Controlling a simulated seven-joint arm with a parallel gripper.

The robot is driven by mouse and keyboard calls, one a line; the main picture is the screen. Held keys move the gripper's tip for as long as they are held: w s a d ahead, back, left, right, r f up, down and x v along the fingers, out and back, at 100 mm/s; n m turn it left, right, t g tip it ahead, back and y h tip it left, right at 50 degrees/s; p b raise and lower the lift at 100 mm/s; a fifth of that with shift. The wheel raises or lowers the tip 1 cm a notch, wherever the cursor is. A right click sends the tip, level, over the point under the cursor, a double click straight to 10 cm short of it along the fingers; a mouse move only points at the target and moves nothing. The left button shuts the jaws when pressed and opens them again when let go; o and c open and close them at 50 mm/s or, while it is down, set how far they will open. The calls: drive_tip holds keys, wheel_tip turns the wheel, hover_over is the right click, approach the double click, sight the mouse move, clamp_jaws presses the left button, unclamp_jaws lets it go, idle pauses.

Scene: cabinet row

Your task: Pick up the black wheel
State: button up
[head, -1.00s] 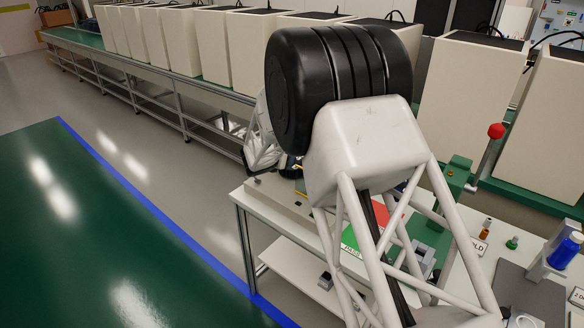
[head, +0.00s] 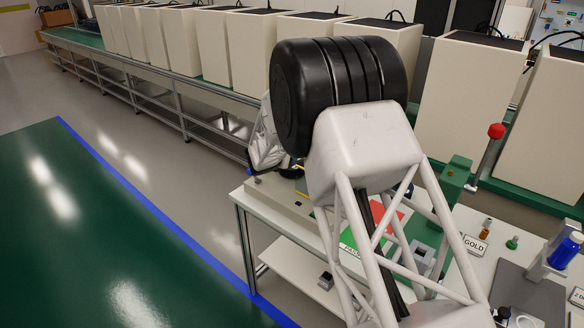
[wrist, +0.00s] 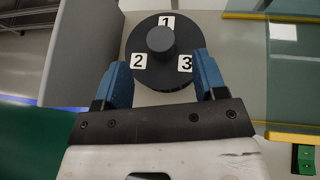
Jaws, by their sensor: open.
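The black wheel (wrist: 147,70) is a round black disc with white labels 1, 2 and 3 and a raised round knob (wrist: 160,40) in its middle. It shows at the top centre of the wrist view. My gripper (wrist: 163,63) has two blue fingers spread apart, with nothing held between them. The fingertips overlap the lower left and lower right of the disc in the picture; I cannot tell whether they touch it.
In the wrist view a grey box wall (wrist: 80,55) stands left of the wheel and a clear greenish panel (wrist: 243,70) right of it. In the head view a white table (head: 460,285) holds a green press with a red-knobbed lever (head: 496,130) and a blue bottle (head: 565,250).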

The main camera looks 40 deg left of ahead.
drive_tip(key=shift+w, duration=0.1)
drive_tip(key=shift+x, duration=2.5)
drive_tip(key=shift+r, duration=0.1)
drive_tip(key=c, duration=1.1)
drive_tip(key=shift+r, duration=0.1)
drive_tip(key=shift+r, duration=4.9)
